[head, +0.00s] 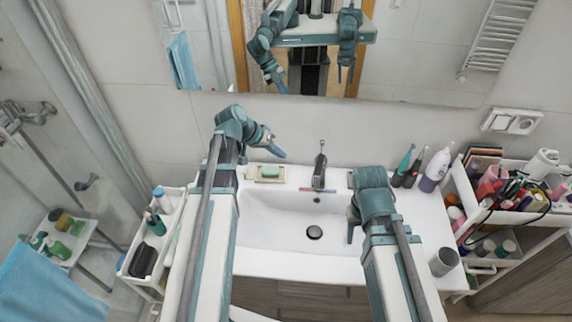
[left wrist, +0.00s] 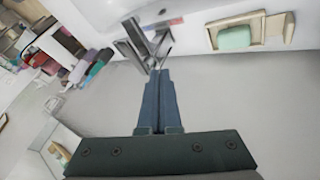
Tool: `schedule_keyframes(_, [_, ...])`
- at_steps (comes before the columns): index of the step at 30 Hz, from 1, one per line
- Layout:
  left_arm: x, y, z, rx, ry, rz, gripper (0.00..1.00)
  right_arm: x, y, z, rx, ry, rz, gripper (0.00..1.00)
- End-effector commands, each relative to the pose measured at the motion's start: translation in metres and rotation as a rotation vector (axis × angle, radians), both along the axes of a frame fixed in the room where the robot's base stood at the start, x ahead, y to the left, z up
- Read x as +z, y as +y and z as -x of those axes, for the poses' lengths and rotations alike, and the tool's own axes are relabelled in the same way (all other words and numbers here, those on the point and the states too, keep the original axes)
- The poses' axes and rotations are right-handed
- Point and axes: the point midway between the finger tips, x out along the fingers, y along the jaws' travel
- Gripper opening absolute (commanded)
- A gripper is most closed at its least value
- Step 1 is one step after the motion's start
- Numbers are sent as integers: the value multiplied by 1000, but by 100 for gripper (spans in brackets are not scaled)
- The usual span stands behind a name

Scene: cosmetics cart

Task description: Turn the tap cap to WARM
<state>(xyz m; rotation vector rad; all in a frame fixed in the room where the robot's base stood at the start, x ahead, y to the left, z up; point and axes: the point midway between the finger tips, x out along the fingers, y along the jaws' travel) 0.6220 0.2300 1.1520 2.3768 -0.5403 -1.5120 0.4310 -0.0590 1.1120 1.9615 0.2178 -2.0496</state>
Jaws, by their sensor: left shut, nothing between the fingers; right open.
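The dark metal tap (head: 319,176) stands at the back of the white sink, its thin lever pointing up. In the left wrist view the tap (left wrist: 134,48) is beyond my fingertips. A red and blue strip (head: 308,189) lies by the tap's base; it also shows in the left wrist view (left wrist: 164,23). My left gripper (head: 281,155) is shut and empty, left of the tap, above the soap dish's level. Its closed blue fingers show in the left wrist view (left wrist: 159,72), apparently apart from the tap. My right gripper (head: 350,235) is open, low over the basin's right side.
A green soap in a beige dish (head: 268,179) sits left of the tap. Bottles and toothbrushes (head: 410,173) stand at the back right. A loaded cosmetics cart (head: 500,200) is at right, a white caddy (head: 150,262) at left. The mirror (head: 420,55) hangs behind the sink.

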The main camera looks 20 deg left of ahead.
Motion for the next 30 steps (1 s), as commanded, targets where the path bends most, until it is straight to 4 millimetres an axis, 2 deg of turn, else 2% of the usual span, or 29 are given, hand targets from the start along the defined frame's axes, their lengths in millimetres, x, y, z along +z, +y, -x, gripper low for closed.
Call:
schedule_keyframes(8, [-1, -4, -2, -11, -11, 11, 0, -3, 0, 0, 0, 0, 0, 50])
schedule_keyframes(14, [-23, -13, -11, -11, -9, 11, 0, -25, 0, 0, 3, 0, 1, 50])
schedule_keyframes(27, [-83, -48, -40, -11, -9, 11, 0, -84, -1, 0, 15, 1, 2, 50])
schedule_keyframes(28, [-86, -50, -42, -11, -9, 11, 0, -87, -1, 0, 16, 1, 2, 50])
schedule_keyframes(30, [-78, -61, -40, -11, -9, 11, 0, -80, -1, 0, 16, 1, 2, 50])
